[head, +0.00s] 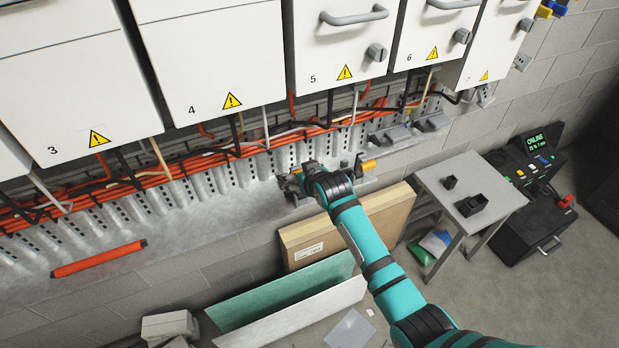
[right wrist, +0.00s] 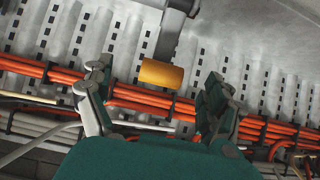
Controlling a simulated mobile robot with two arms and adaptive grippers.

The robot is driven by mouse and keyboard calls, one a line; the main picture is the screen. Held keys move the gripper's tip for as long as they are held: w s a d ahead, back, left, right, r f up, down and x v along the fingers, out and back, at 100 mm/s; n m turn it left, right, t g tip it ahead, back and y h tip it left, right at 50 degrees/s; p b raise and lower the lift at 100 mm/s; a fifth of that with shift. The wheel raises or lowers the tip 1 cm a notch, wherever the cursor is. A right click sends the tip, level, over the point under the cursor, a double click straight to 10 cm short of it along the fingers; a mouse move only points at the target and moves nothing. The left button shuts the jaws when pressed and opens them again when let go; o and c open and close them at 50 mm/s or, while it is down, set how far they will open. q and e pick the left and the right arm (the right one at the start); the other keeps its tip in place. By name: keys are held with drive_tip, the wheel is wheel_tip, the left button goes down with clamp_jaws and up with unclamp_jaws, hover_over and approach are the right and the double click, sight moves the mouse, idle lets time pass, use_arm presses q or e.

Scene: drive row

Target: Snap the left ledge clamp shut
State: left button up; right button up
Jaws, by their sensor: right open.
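The left ledge clamp shows in the right wrist view as an orange grip (right wrist: 161,74) on a grey lever (right wrist: 176,35). My right gripper (right wrist: 158,80) is open, with one finger to each side of the orange grip and visible gaps between. I cannot tell how deep the grip sits between the fingers. In the head view my right gripper (head: 295,184) is at the ledge (head: 225,205) and hides most of this clamp. Whether the clamp is open or shut is unclear. A second clamp with an orange grip (head: 369,165) is to the right. My left gripper is out of view.
Orange cables (head: 210,160) run behind the ledge under white cabinets (head: 205,60). A loose orange bar (head: 98,258) lies at the ledge's left front. A cardboard box (head: 345,225) and boards (head: 285,295) lean below. A grey table (head: 470,190) and black console (head: 530,190) stand right.

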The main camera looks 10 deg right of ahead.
drive_tip(key=v, duration=1)
drive_tip(key=shift+s, duration=0.15)
